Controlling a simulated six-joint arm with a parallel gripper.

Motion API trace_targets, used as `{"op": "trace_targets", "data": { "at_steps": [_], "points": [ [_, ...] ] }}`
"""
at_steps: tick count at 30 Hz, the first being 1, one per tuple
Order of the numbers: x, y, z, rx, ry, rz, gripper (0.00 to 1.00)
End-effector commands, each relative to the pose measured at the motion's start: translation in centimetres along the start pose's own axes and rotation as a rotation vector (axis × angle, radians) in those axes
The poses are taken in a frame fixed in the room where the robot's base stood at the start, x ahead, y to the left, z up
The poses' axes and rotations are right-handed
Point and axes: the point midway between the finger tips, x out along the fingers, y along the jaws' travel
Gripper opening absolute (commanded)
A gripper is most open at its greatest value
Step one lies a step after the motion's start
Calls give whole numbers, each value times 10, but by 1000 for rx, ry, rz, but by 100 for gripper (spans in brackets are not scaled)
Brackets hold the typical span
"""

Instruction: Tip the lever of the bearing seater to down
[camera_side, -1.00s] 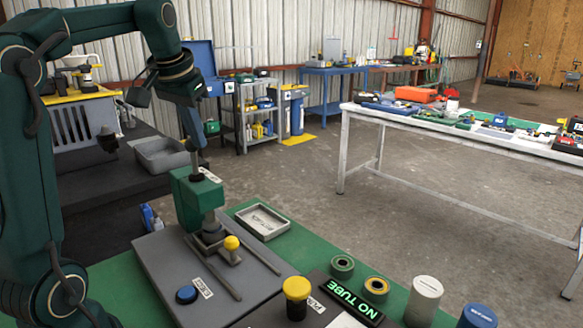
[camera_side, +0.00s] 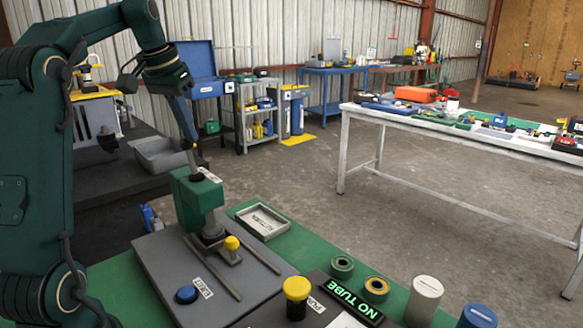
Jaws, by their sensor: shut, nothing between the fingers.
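The bearing seater (camera_side: 196,199) is a green press head on a grey base plate (camera_side: 165,250). A thin light rod (camera_side: 191,158) rises from a dark collar on top of the head; I cannot tell whether it is the lever. A small yellow knob (camera_side: 232,243) sits on a metal bracket at the foot of the press. My gripper (camera_side: 191,141) is shut and empty, pointing down just above the press head, close to the rod's upper end. I cannot tell whether they touch. The fingertips are hard to make out.
A shallow grey tray (camera_side: 287,231) lies right of the press.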

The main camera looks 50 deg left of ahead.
Motion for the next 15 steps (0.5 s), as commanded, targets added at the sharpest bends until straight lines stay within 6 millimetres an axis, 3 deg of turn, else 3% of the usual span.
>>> {"op": "trace_targets", "data": {
  "at_steps": [15],
  "points": [
    [-10,-5,-6,-4,7,-16,0]
  ]
}}
